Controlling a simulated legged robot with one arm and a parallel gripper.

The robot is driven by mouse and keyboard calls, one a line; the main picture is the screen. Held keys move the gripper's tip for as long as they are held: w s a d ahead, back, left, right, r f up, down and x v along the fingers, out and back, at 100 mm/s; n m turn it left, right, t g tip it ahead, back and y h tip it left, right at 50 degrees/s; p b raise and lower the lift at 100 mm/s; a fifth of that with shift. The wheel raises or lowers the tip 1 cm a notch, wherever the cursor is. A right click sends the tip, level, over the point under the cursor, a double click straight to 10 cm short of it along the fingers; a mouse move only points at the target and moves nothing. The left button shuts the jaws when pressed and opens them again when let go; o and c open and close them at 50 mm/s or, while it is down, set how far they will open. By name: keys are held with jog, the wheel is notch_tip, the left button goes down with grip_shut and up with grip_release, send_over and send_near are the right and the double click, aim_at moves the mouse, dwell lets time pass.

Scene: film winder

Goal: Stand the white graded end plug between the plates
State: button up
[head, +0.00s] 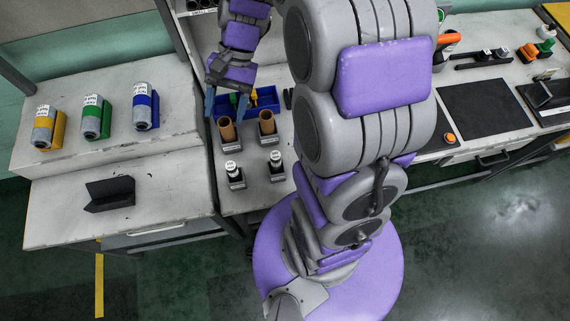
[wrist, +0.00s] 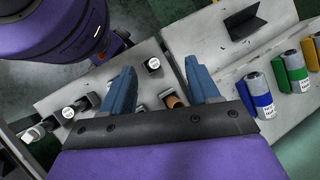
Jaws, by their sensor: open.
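Two small dark pieces with white printed tops stand upright in low grey holders at the front of the middle bench: a left white-topped piece (head: 232,168) and a right one (head: 276,160). I cannot tell whether either is the graded end plug. White tops also show in the wrist view, one upper middle (wrist: 153,65) and one at left (wrist: 68,113). No pair of plates can be made out clearly. My gripper (head: 227,103) is open and empty above the bench, beyond these pieces. In the wrist view its blue fingers (wrist: 162,88) are apart, with a brown tube below between them.
Two brown tubes (head: 227,130) stand in grey holders behind the white-topped pieces. A blue tray (head: 262,100) lies behind them. Yellow, green and blue rolls (head: 92,120) stand on the left bench, with a black angled piece (head: 112,192) in front. A dark mat (head: 484,107) lies right.

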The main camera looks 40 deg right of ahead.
jog(key=s+d+r+n+t+h, duration=0.1)
jog(key=s+n+h, duration=0.5)
jog(key=s, duration=1.4)
jog(key=shift+d+r+n, duration=0.35)
jog(key=shift+r+n, duration=0.3)
jog(key=shift+n, duration=0.25)
